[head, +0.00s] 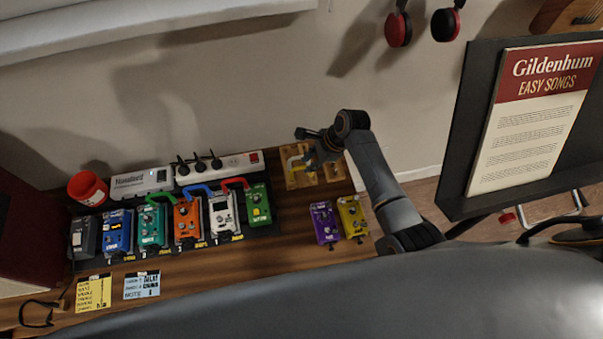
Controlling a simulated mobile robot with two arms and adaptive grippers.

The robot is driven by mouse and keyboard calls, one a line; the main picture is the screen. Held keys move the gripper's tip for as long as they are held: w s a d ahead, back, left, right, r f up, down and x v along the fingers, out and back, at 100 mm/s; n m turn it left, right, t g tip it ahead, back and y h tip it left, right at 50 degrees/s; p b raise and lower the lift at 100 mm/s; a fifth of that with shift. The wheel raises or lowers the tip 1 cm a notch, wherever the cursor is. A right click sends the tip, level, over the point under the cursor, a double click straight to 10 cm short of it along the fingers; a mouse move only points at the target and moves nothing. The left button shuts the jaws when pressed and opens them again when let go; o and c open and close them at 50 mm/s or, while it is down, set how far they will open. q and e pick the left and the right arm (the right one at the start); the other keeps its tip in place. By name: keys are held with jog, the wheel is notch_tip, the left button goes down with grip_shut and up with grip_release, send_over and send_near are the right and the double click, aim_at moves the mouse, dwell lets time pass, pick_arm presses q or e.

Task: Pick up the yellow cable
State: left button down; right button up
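The yellow cable (291,163) is a short curved piece at a wooden holder (291,181) near the wall, right of the white power strip. My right gripper (303,146) is just above and to the right of the cable, over the holder. Its fingers look spread apart, with nothing visible between them. The gripper hides part of the holder and perhaps part of the cable, and I cannot tell whether they touch. My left gripper is not in view.
Several coloured pedals, some joined by cables, stand on a dark board (268,230). A purple pedal (324,222) and a yellow pedal (352,217) stand right of it. A red cup (87,188) is at left. A music stand (455,180) is at right.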

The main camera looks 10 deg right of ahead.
jog(key=x, duration=0.4)
jog(key=shift+d+b, duration=0.2)
jog(key=shift+b, duration=0.1)
grip_shut()
